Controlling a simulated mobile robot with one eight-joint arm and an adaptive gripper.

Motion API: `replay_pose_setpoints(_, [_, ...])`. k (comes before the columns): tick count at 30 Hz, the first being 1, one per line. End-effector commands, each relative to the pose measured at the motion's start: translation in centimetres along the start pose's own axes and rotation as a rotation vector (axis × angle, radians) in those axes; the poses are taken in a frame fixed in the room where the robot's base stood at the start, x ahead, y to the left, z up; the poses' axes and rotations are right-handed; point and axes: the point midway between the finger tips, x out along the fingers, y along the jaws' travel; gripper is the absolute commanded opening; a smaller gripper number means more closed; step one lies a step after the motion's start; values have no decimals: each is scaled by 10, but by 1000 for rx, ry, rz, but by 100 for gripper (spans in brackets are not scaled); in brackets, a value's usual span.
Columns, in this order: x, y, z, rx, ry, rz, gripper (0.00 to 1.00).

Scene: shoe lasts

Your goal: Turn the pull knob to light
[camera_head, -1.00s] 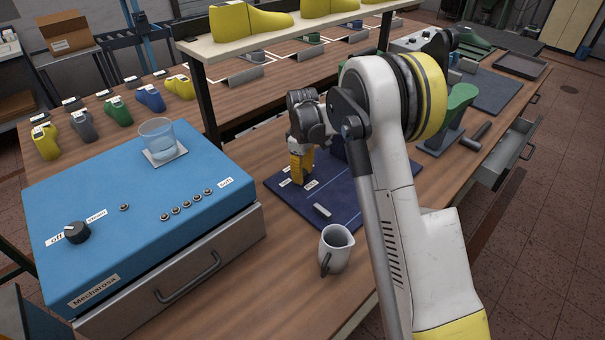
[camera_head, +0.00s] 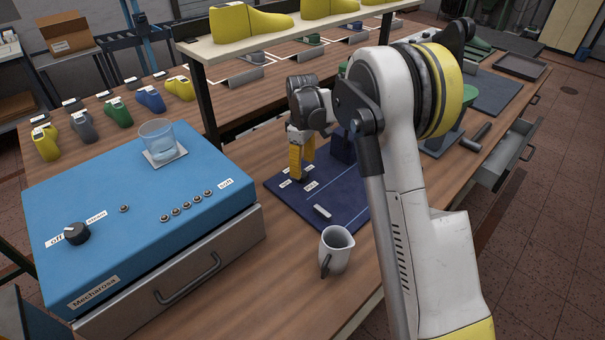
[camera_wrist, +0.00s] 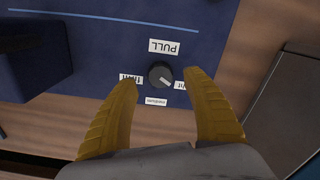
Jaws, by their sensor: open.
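The pull knob (camera_wrist: 160,75) is a small round dark knob with a pale pointer line, on a dark blue board (camera_head: 343,213). In the wrist view it lies between my two yellow fingertips, a little beyond them, with labels around it: "PULL" (camera_wrist: 174,47), a partly covered one ending in "ht" (camera_wrist: 181,86), "medium" (camera_wrist: 156,101) and another beside the left finger. The pointer slants toward the lower right there. My gripper (camera_wrist: 160,85) is open and empty, pointing down. In the head view my gripper (camera_head: 302,176) hides the knob. Whether the fingers touch the knob cannot be told.
A dark blue block (camera_head: 343,147) stands on the board just right of my gripper. A blue control box (camera_head: 120,215) with another knob stands at left.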

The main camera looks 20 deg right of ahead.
Motion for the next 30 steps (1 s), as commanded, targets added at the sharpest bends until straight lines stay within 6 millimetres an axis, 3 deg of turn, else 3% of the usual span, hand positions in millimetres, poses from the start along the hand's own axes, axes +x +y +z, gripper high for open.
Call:
replay_pose_setpoints(6, [-50, 0, 0, 0, 0, 0, 58])
replay_pose_setpoints(12, [-74, 0, 0, 0, 0, 0, 58])
replay_pose_setpoints(30, [-87, -4, 4, 15, 8, 9, 58])
